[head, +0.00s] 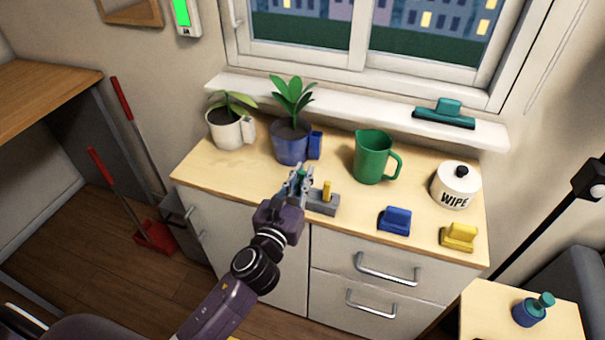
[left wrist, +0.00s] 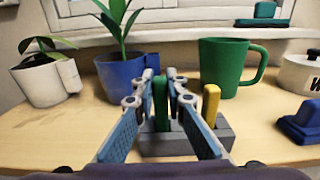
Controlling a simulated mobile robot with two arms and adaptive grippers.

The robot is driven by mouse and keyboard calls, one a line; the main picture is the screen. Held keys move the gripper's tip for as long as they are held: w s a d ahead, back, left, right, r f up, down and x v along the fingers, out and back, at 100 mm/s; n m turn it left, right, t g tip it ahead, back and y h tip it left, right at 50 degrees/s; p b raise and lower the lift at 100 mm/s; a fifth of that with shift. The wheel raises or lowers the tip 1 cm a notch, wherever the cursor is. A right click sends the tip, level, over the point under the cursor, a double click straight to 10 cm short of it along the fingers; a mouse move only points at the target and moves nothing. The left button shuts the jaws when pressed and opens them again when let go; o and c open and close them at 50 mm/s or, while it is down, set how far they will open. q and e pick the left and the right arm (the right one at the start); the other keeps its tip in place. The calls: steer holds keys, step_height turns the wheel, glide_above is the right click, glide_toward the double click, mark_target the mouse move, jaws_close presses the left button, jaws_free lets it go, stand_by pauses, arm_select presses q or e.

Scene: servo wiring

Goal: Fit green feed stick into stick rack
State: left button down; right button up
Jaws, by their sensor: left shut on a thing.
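The green feed stick (left wrist: 161,103) stands roughly upright between the fingers of my left gripper (head: 299,180), which is shut on it. Its top also shows in the head view (head: 302,174). The grey stick rack (head: 322,208) sits on the cabinet top, right by the gripper; it also shows in the left wrist view (left wrist: 222,134). A yellow stick (head: 326,190) stands upright in the rack, to the right of the green one. The green stick's lower end is at the rack's left part; I cannot tell whether it is in a slot. My right gripper is not in view.
A blue pot (head: 290,146) with a plant and a white pot (head: 228,130) stand behind to the left. A green jug (head: 372,158) stands behind to the right. A blue clip (head: 395,220), a yellow clip (head: 458,237) and a WIPE tub (head: 455,187) are further right.

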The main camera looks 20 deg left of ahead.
arm_select(q)
steer(key=shift+f+b, duration=0.55)
steer(key=shift+f, duration=0.15)
steer(key=c, duration=1.9)
jaws_free()
steer(key=shift+s, duration=0.1)
steer(key=s, duration=1.2)
steer(key=shift+a, duration=0.2)
steer(key=shift+w, duration=0.1)
